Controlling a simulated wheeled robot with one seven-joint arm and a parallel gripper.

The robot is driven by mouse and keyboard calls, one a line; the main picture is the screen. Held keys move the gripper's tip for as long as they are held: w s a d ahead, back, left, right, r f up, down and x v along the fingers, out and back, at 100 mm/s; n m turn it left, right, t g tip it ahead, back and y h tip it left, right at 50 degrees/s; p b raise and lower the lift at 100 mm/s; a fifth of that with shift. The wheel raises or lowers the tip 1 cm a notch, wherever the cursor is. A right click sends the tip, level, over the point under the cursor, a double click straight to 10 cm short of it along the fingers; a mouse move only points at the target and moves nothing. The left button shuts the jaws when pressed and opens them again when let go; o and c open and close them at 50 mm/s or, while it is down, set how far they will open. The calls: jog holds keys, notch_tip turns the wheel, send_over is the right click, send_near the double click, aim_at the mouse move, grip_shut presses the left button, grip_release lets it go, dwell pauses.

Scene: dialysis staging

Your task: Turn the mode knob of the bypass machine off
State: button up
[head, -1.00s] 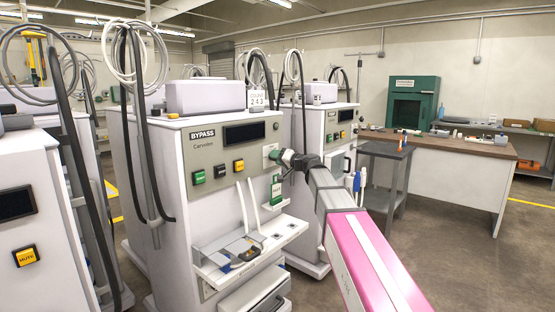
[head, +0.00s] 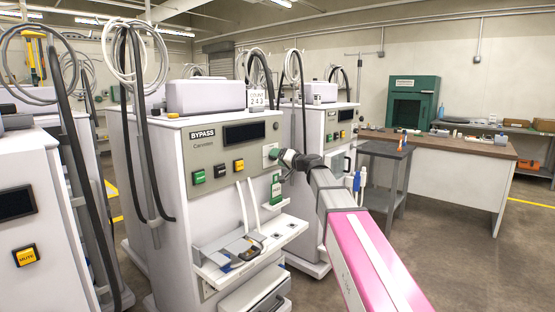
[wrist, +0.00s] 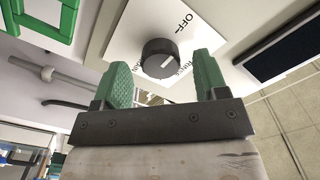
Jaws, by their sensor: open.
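The bypass machine (head: 190,165) is the white cabinet with the BYPASS label in the head view. Its mode knob (wrist: 158,58) is a dark round knob on a white plate in the wrist view. OFF is printed on the plate at the upper right of the knob, with other lettering at its lower left and right. The knob's white pointer line slants toward the right-hand lettering, away from OFF. My gripper (wrist: 162,66) is open, its green fingers on either side of the knob; contact is not clear. In the head view my gripper (head: 286,157) hides the knob.
A dark screen (wrist: 285,42) and a green frame-like part (wrist: 45,18) flank the knob plate. Green, black and yellow buttons (head: 219,171) sit left of my gripper. A tray shelf (head: 250,250) juts out below. Other machines stand close on both sides.

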jog(key=v, duration=1)
jog(key=s+d+f+g+h, duration=0.15)
jog(key=s+f, duration=0.25)
jog(key=f, duration=0.6)
jog(key=s+d+f+g+h, duration=0.1)
jog(key=s+f+g+h, duration=0.25)
jog(key=f, duration=0.55)
jog(key=s+d+f+g+h, duration=0.15)
jog(key=s+f, duration=0.25)
jog(key=f, duration=0.6)
jog(key=s+d+f+g+h, duration=0.2)
jog(key=s+d+f+h, duration=0.2)
jog(key=s+f, duration=0.3)
jog(key=s+d+f+m+g+h, duration=0.1)
jog(key=s+d+f+g+h, duration=0.1)
jog(key=s+d+f, duration=0.4)
notch_tip(320, 180, down, 2)
jog(key=shift+s+d+f+m+h, duration=0.1)
jog(key=shift+s+d+m+h, duration=0.15)
jog(key=shift+s+h, duration=0.75)
jog(key=shift+s+g, duration=0.15)
jog(key=shift+g, duration=0.1)
